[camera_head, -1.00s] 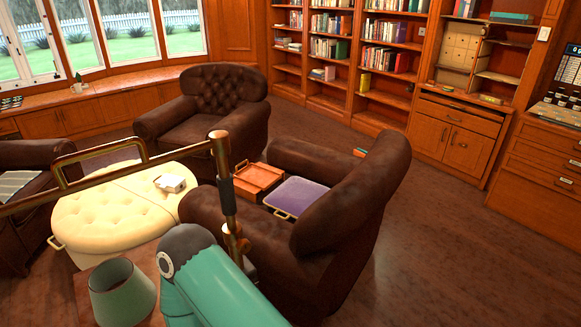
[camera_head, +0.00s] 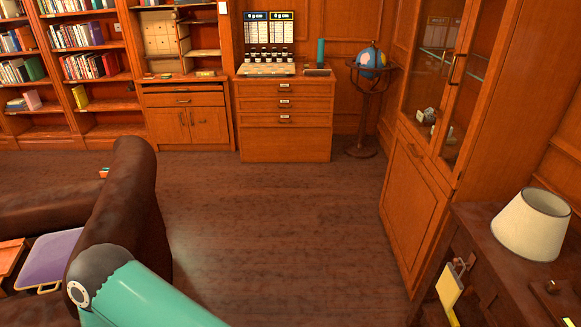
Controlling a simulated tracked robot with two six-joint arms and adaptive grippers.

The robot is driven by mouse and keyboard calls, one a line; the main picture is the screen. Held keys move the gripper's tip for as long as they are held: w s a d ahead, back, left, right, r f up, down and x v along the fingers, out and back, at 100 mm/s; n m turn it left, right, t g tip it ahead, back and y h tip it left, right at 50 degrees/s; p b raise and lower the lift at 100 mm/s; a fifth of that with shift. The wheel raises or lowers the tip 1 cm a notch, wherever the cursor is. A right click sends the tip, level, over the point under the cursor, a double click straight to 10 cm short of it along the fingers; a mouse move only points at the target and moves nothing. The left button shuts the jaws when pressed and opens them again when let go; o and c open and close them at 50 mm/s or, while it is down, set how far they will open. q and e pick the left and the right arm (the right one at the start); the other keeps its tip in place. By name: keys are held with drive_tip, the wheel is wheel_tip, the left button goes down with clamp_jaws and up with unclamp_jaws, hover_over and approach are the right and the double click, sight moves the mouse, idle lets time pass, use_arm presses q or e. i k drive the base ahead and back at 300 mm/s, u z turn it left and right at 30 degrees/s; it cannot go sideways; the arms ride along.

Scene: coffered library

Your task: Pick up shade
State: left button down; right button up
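A cream lampshade (camera_head: 531,225) stands on a dark wooden desk (camera_head: 484,226) at the right edge. It is wider at the bottom, and its top is open. No lamp stem shows under it. Neither of my grippers is in view. A teal link of one of my arms crosses the lower left, well away from the shade.
A dark leather armchair (camera_head: 122,205) and a purple tray (camera_head: 50,262) are at the left. A tall glass-door cabinet (camera_head: 424,175) stands behind the desk. Drawers (camera_head: 284,125) and a globe (camera_head: 371,60) line the back wall. The middle floor is clear.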

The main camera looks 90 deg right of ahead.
sight(533, 226)
drive_tip(key=u, duration=0.95)
drive_tip(key=i, duration=0.15)
drive_tip(key=z, duration=2.65)
drive_tip(key=i, duration=0.3)
drive_tip(key=z, duration=1.6)
drive_tip(key=k, duration=0.2)
drive_tip(key=z, duration=1.15)
drive_tip(key=i, duration=0.5)
drive_tip(key=u, duration=0.2)
